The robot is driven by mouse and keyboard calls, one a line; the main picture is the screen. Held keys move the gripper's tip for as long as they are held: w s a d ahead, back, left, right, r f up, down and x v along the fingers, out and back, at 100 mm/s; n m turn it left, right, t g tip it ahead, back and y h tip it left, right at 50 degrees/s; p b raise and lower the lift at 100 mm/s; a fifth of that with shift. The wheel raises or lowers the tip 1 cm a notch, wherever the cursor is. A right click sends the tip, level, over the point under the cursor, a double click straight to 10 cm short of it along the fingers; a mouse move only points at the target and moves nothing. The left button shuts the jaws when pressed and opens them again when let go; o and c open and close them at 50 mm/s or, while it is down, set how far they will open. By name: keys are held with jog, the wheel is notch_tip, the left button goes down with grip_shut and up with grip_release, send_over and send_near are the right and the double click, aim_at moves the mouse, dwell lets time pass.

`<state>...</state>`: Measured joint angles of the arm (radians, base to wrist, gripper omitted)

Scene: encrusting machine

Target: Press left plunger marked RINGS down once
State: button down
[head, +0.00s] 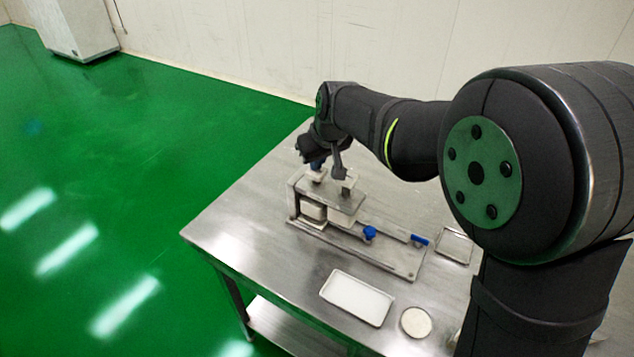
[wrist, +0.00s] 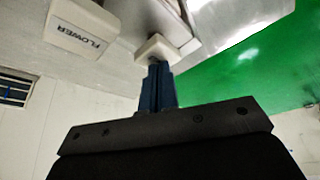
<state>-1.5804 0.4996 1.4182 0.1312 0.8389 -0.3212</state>
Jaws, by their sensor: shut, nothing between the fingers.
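The encrusting machine (head: 335,200) stands on the steel table with two white-capped plungers on top. The left plunger (head: 317,175) is directly below my gripper (head: 317,164). In the wrist view its white cap (wrist: 153,46) shows at the tips of my shut blue fingers (wrist: 157,68); its label is not visible. The fingertips are at the cap, and I cannot tell for sure whether they touch it. The right plunger (head: 348,184) stands beside it; in the wrist view its cap reads FLOWER (wrist: 80,28). My fingers hold nothing.
On the machine's lower base are a blue knob (head: 370,232) and a blue handle (head: 419,239). A white tray (head: 357,297), a round dish (head: 416,321) and a small metal tray (head: 454,246) lie nearby. The table's left part (head: 235,222) is clear.

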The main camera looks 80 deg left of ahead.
jog(key=shift+f, duration=1.15)
jog(key=shift+r, duration=4.55)
jog(key=shift+f, duration=2.3)
